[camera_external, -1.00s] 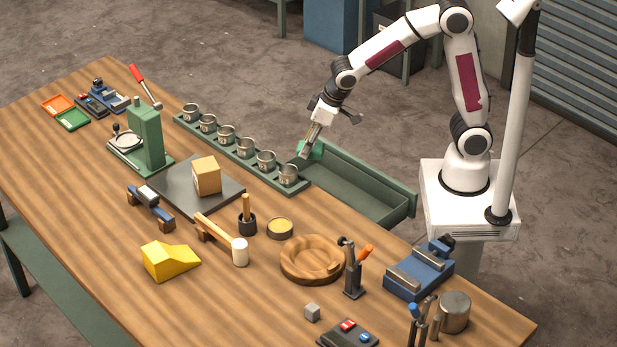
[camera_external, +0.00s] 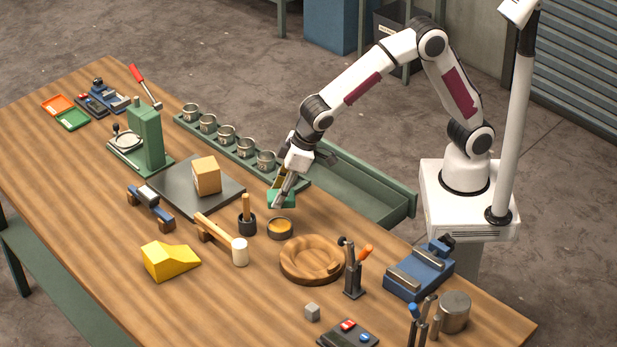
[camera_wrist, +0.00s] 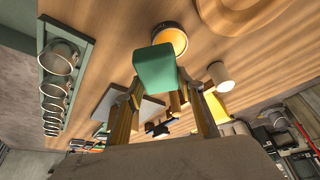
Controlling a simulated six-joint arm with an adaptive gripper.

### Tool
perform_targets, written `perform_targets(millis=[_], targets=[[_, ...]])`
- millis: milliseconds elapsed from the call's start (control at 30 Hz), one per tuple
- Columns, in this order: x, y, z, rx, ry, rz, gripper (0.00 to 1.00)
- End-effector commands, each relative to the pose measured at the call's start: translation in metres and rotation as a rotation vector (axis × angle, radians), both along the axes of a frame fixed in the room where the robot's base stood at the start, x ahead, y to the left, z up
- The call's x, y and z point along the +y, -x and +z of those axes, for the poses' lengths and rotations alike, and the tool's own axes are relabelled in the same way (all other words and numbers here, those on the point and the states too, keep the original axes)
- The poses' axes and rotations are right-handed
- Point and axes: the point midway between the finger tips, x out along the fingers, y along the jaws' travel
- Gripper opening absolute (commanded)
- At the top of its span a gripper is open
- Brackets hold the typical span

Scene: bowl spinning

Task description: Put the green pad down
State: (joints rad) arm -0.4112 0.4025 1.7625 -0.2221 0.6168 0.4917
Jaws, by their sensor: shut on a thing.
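The green pad (camera_external: 282,197) is a small green block held between the fingertips of my gripper (camera_external: 284,187). In the external view it is over the wooden table (camera_external: 110,215), just behind the small round tin (camera_external: 280,229) with yellow-orange contents. In the wrist view the pad (camera_wrist: 156,68) sits between both fingers of my gripper (camera_wrist: 160,95), with the tin (camera_wrist: 170,37) just beyond it. I cannot tell whether the pad touches the table.
A rack (camera_external: 218,140) of several metal cups runs along the back edge, beside an open green drawer (camera_external: 350,190). A wooden bowl (camera_external: 310,262), a dark pot with a wooden handle (camera_external: 247,222) and a mallet (camera_external: 239,250) stand near the tin.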

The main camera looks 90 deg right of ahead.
Motion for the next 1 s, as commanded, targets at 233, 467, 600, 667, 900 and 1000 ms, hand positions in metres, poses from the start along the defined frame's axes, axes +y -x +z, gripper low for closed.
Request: perform_targets(millis=[233, 467, 600, 667, 900, 1000], targets=[[0.065, -0.01, -0.005, 0.001, 0.001, 0.121, 0.13], [0.116, -0.014, -0.005, 0.0, 0.002, 0.224, 0.13], [0.145, -0.015, -0.005, 0.002, 0.001, 0.286, 0.13], [0.157, -0.015, -0.005, 0.002, 0.003, 0.313, 0.13], [0.202, -0.013, -0.001, 0.003, 0.001, 0.425, 0.13], [0.218, -0.012, 0.002, 0.003, 0.002, 0.472, 0.13]])
